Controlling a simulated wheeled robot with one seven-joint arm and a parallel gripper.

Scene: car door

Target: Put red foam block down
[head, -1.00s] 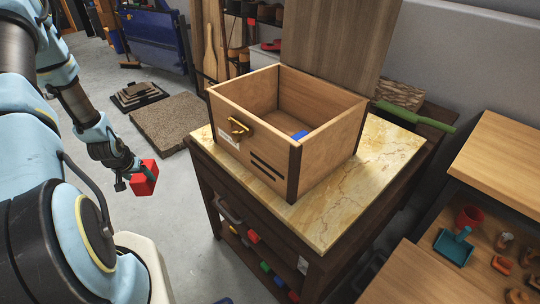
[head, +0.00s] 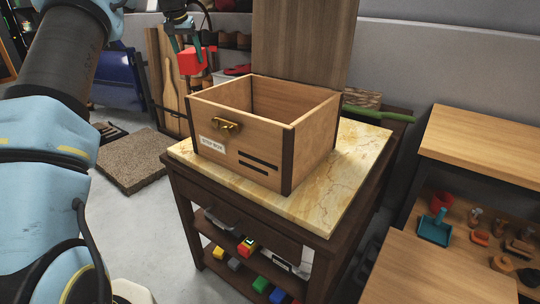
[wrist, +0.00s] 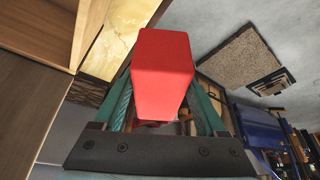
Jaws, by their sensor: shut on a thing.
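The red foam block (head: 193,62) is a small red block held up in the air at the upper left of the head view. My gripper (head: 187,46) points down and is shut on it. In the wrist view the red block (wrist: 162,75) fills the middle, between the two teal fingers of my gripper (wrist: 165,105). The block is beside and above the far left side of the open wooden box (head: 262,138), apart from it. The box stands on the marble-topped table (head: 335,180) with its lid raised at the back. Most of the box's floor is hidden behind its front wall.
Colourful blocks (head: 262,284) lie on the shelf under the table. A wooden bench (head: 485,140) with a teal dustpan (head: 436,228) and small items is at the right. A green-handled tool (head: 380,112) lies behind the box. Grey floor is open at the left.

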